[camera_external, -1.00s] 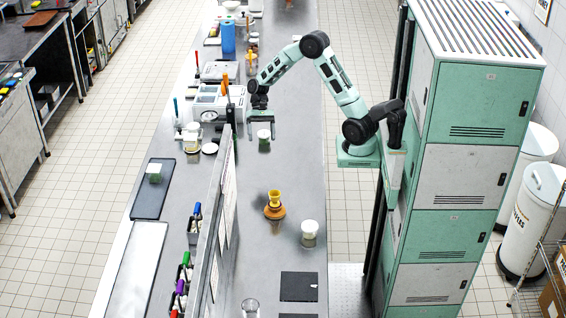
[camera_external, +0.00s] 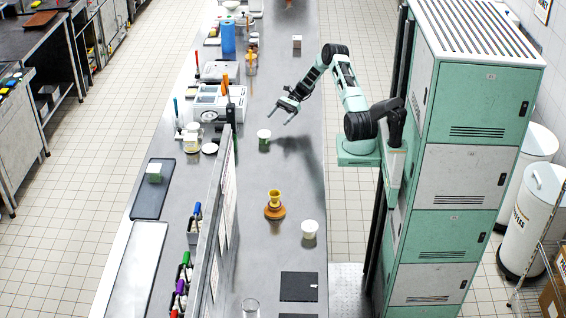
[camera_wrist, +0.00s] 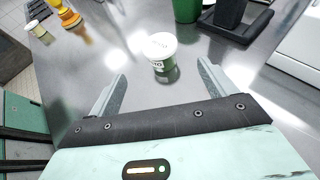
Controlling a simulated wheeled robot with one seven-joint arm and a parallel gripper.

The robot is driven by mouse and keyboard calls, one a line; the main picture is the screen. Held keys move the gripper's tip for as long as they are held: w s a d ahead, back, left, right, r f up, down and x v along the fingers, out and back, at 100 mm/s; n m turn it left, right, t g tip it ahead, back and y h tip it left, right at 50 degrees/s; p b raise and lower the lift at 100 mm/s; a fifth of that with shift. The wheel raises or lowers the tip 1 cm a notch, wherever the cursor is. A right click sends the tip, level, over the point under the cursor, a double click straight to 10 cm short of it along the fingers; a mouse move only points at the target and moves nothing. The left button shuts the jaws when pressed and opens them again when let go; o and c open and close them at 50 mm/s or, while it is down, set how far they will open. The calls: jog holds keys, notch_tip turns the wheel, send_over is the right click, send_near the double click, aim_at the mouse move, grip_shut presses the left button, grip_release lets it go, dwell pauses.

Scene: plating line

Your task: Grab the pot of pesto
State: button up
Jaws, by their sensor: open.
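The pot of pesto (camera_external: 264,142) is a small green pot with a white lid, upright on the steel counter. My gripper (camera_external: 287,112) is open and empty, above the counter, behind and to the right of the pot in the external view. In the wrist view my gripper (camera_wrist: 162,72) has its two fingers spread wide, with the pot apart from them.
A yellow and orange stacked piece (camera_external: 274,204) and another white-lidded pot (camera_external: 309,229) stand nearer the camera. A divider panel (camera_external: 217,215) runs along the counter left of them. A scale-like machine (camera_external: 218,104) stands to the left. A small box (camera_external: 297,41) is farther back.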

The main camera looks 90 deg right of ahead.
aim_at(265, 133)
jog(key=p+x, duration=0.2)
jog(key=x, duration=0.4)
jog(key=shift+w+a+f, duration=0.1)
jog(key=shift+w+a, duration=0.15)
jog(key=shift+a, duration=0.05)
jog(key=shift+w+a+f+p, duration=0.1)
jog(key=shift+w+a+p, duration=0.25)
jog(key=shift+a+p, duration=0.15)
jog(key=p+x, duration=0.2)
jog(key=x, duration=0.1)
jog(key=shift+w+a+f, duration=0.1)
jog(key=shift+w+a, duration=0.05)
jog(key=shift+w+a+f, duration=0.2)
jog(key=shift+f, duration=0.05)
jog(key=c, duration=1)
